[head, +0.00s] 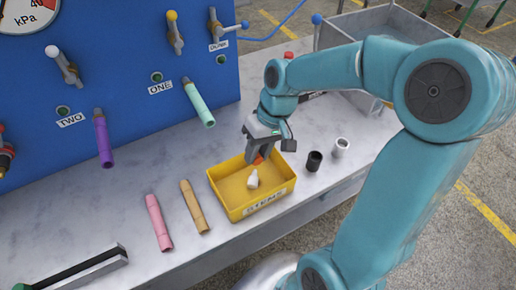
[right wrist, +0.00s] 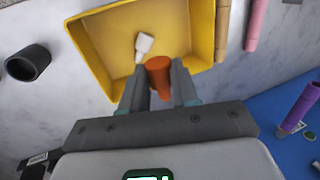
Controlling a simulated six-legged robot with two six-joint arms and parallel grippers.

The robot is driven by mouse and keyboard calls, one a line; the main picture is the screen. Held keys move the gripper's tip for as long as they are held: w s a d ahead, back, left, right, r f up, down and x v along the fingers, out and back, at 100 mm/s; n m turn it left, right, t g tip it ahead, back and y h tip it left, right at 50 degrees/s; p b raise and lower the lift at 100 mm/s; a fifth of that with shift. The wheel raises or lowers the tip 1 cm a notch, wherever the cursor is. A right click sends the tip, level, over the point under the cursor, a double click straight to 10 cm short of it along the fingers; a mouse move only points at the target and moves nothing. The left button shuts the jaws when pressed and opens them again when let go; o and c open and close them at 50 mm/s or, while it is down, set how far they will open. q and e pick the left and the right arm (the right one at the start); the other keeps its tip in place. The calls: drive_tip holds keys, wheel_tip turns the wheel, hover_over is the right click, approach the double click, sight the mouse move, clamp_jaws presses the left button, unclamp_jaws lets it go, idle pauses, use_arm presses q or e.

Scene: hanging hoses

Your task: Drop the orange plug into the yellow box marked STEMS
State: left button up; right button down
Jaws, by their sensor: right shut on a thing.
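The yellow box (head: 236,190), with a STEMS label on its front wall, stands on the grey bench; in the right wrist view its wall (right wrist: 205,30) shows at the top. My right gripper (head: 258,154) points down at the box's back part and is shut on the orange plug (head: 258,160). In the right wrist view the plug (right wrist: 158,72) sits between the two fingers (right wrist: 160,88), over the box. A white piece (head: 253,180) lies inside the box. My left gripper is not in view.
Behind, a blue panel (head: 120,60) carries a green hose (head: 198,102) and a purple hose (head: 103,138).

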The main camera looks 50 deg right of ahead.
drive_tip(key=c, duration=0.8)
unclamp_jaws()
drive_tip(key=p+v, duration=0.1)
drive_tip(key=v, duration=1.5)
drive_tip(key=shift+s+d+r, duration=0.1)
drive_tip(key=shift+r, duration=0.15)
